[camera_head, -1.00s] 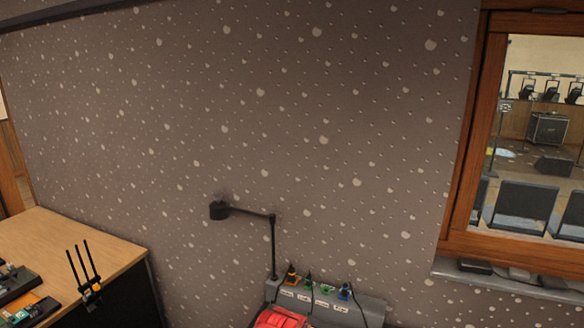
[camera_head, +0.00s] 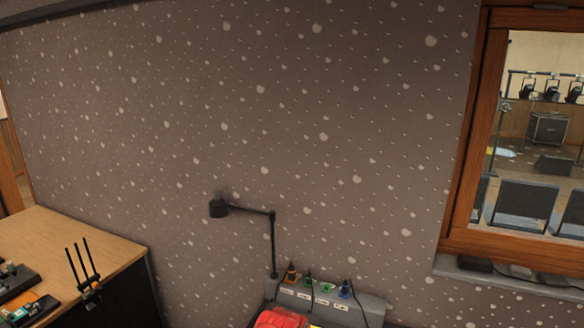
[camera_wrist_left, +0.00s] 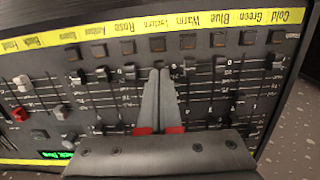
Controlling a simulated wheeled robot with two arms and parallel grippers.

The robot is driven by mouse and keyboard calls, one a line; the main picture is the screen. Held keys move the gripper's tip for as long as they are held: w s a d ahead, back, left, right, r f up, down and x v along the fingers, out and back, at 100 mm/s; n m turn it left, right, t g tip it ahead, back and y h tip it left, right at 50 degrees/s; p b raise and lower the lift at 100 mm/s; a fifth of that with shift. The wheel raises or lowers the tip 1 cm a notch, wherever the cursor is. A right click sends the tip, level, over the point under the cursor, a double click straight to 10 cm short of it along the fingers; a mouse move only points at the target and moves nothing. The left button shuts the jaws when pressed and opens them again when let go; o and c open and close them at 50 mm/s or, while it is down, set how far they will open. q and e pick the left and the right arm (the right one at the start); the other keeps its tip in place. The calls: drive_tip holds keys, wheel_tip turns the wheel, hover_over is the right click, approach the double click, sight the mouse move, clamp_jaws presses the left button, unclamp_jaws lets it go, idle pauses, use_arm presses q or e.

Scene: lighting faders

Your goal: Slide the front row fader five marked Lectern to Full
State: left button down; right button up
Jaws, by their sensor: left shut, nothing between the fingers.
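The fader console (camera_wrist_left: 40,95) fills the left wrist view, with its yellow label strip (camera_wrist_left: 75,36) along the top and the lettering upside down. The Lectern label (camera_wrist_left: 157,24) is near the middle, between Warm and Rose, with a dark square button (camera_wrist_left: 157,44) below it. My left gripper (camera_wrist_left: 160,72) is shut and empty. Its grey fingertips reach to the upper end of the Lectern column, just below that button. They hide most of that fader's slot and knob, so contact cannot be told. Neither gripper can be made out in the head view.
Dark fader knobs stand close on both sides, such as Warm's (camera_wrist_left: 190,63) and Rose's (camera_wrist_left: 130,71). White knobs (camera_wrist_left: 22,82) and a green display (camera_wrist_left: 55,154) are at left. The head view shows a lamp (camera_head: 219,207), a wooden desk (camera_head: 70,232) and a window (camera_head: 470,140).

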use_arm(q)
wheel_tip(320, 180, up, 3)
drive_tip(key=p, duration=0.2)
drive_tip(key=shift+f+p, duration=0.2)
drive_tip(key=shift+p, duration=0.1)
wheel_tip(320, 180, up, 17)
drive_tip(key=b, duration=0.4)
drive_tip(key=shift+r, duration=0.15)
